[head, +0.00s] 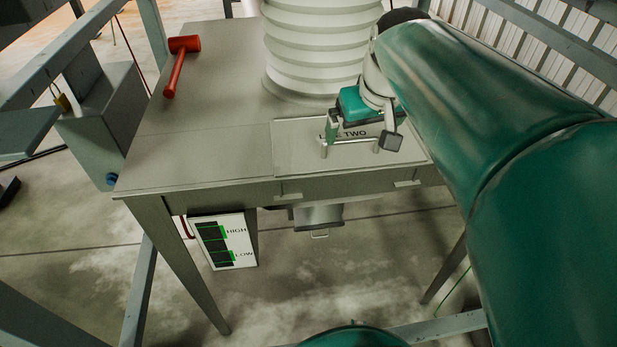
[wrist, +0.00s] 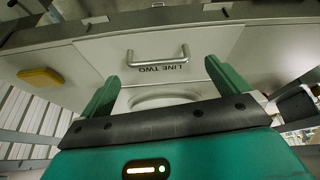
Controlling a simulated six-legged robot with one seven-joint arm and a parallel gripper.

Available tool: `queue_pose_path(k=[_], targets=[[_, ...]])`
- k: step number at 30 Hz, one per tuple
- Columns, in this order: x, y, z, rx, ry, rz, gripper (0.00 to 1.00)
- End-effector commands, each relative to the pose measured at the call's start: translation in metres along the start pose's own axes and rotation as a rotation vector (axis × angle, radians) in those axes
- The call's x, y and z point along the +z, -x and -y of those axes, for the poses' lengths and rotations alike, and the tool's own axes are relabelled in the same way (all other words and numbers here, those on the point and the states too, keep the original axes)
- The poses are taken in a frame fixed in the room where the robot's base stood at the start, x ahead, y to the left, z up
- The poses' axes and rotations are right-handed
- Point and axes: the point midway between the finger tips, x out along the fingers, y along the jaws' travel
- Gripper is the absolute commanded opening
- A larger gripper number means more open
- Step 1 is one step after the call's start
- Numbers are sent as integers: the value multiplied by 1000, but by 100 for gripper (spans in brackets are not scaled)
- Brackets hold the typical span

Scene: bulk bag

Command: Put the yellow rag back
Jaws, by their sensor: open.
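A flat yellow pad, likely the yellow rag (wrist: 41,77), lies on the grey top at the left of the wrist view. It does not show in the head view, where my arm covers that side. My gripper (head: 358,138) is open and empty over the panel marked LINE TWO (head: 295,150). In the wrist view the fingers of my gripper (wrist: 161,72) are spread wide, with the panel's metal bar handle (wrist: 157,61) seen between and beyond them. I cannot tell whether they touch it. The rag is well to one side of the fingers.
A ribbed white bulk sleeve (head: 320,45) rises behind the panel. A red mallet (head: 181,65) lies at the table's far left. A HIGH/LOW indicator (head: 223,240) hangs below the front edge. Frame posts stand around.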

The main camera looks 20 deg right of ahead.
Motion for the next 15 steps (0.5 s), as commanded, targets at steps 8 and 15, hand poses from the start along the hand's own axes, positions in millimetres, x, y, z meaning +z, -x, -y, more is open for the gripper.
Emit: queue_pose_path(k=[8,15], targets=[[95,-7,96,-66,61,-66,100],[119,-13,111,-87,66,-79,100]])
